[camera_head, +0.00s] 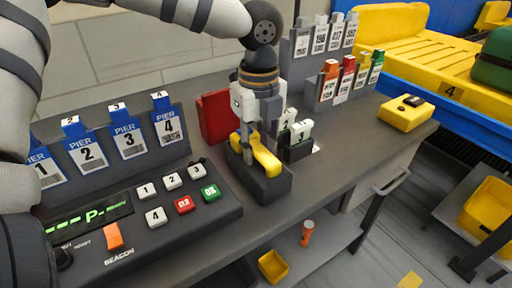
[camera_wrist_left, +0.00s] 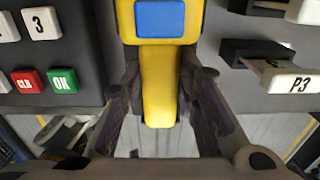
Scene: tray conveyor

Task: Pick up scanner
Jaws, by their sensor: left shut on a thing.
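The yellow scanner (camera_head: 265,158) is at the dark holder (camera_head: 272,186) on the grey desk, right of the keypad console. My left gripper (camera_head: 248,148) points down over the holder and is shut on the scanner. In the left wrist view the scanner (camera_wrist_left: 159,80) shows a blue screen and a yellow handle. The handle lies between the two dark fingers of my left gripper (camera_wrist_left: 162,98). I cannot tell whether the scanner still touches the holder. My right gripper is not in view.
The keypad console (camera_head: 150,222) and blue pier cards (camera_head: 127,138) stand left. A red item (camera_head: 213,117) is behind my gripper; a card rack (camera_head: 343,80) stands behind right. A yellow box (camera_head: 406,113) sits on the desk's right end. The desk between holder and box is mostly clear.

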